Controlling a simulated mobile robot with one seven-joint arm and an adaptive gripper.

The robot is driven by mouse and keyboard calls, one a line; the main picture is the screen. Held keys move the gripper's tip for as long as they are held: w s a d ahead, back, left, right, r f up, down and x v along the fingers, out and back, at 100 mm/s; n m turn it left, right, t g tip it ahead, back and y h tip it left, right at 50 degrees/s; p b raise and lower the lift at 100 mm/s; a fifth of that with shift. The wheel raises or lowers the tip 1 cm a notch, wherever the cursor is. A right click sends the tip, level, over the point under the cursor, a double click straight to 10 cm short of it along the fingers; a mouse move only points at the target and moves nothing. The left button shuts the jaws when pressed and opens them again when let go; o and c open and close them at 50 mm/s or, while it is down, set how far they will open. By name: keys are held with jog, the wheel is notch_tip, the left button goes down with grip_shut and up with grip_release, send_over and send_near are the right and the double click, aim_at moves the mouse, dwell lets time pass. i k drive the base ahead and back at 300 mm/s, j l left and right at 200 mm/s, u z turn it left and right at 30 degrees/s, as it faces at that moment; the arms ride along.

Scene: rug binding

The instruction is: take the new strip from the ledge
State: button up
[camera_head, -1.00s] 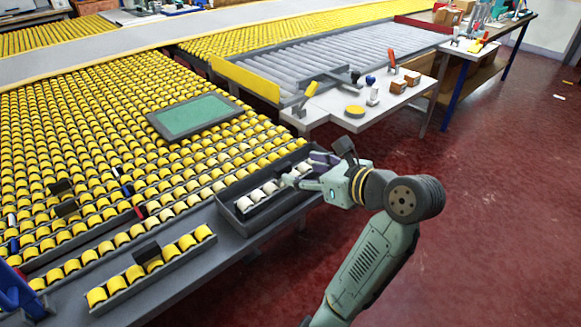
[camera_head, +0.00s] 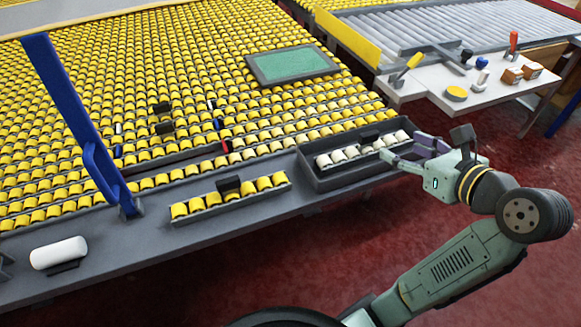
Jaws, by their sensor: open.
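The new strip (camera_head: 230,195) is a short grey rail with several yellow rollers and a dark block on top. It lies on the grey ledge (camera_head: 150,243) along the front of the roller bed. My gripper (camera_head: 390,154) is open, to the right of this strip and well apart from it. Its fingers are at the right part of a dark tray (camera_head: 325,183). A strip with pale, whitish rollers (camera_head: 338,156) lies in that tray, beside the fingertips. I cannot tell whether they touch it.
A dark bare slot (camera_head: 180,165) shows in the yellow roller bed (camera_head: 200,75) behind the new strip. A blue post (camera_head: 75,115) rises at left, near a white cylinder (camera_head: 58,253) on the ledge. A white side table (camera_head: 430,90) with tools stands at right.

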aim_at(231, 194)
jog(key=k+j, duration=0.1)
jog(key=j, duration=0.25)
jog(key=k+j, duration=0.1)
jog(key=j, duration=0.3)
jog(key=k+j, duration=0.1)
jog(key=j, duration=0.25)
jog(key=k+j, duration=0.1)
jog(key=j, duration=0.3)
